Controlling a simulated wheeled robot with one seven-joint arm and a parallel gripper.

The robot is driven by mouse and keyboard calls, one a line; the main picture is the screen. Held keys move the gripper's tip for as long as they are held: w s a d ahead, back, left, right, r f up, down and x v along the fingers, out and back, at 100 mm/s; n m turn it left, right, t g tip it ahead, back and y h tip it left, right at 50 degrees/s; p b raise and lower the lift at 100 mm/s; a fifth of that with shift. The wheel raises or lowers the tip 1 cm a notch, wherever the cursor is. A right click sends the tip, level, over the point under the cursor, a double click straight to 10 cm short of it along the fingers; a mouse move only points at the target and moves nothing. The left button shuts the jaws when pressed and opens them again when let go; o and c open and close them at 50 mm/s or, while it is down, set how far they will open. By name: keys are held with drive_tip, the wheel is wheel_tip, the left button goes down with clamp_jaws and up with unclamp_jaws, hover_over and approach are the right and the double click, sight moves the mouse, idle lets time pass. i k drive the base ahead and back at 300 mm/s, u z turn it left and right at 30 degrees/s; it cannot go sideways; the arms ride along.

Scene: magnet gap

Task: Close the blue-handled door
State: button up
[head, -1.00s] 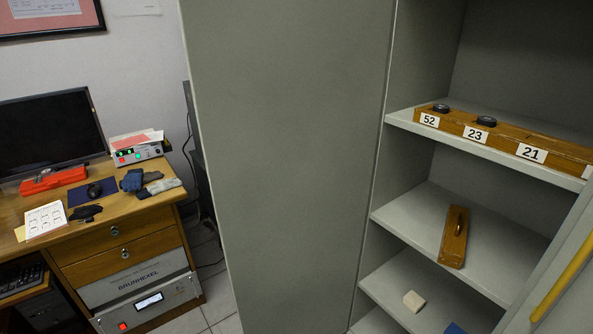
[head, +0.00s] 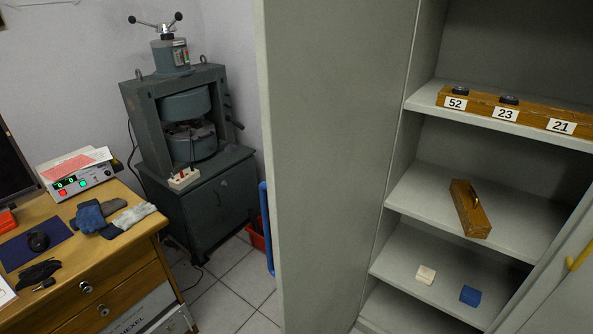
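The blue handle (head: 266,228) shows as a narrow vertical bar at the left edge of a tall grey cabinet door (head: 325,170). That door stands open, swung out from the left side of the cabinet, and I see its broad plain face. The handle sits on the far side of the door, so most of its mounting is hidden. My gripper is not in view.
The open cabinet has shelves (head: 440,195) holding a numbered wooden rack (head: 535,112), a wooden block (head: 470,208) and small white and blue blocks. A second door has a yellow handle (head: 581,249). A desk (head: 95,255) and grey press (head: 190,140) stand left, with tiled floor (head: 225,305) between.

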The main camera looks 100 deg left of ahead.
sight(332, 73)
drive_tip(key=k, duration=1)
drive_tip(key=u, duration=2.2)
drive_tip(key=i, duration=1)
drive_tip(key=z, duration=0.25)
drive_tip(key=k, duration=1.3)
drive_tip(key=u, duration=0.2)
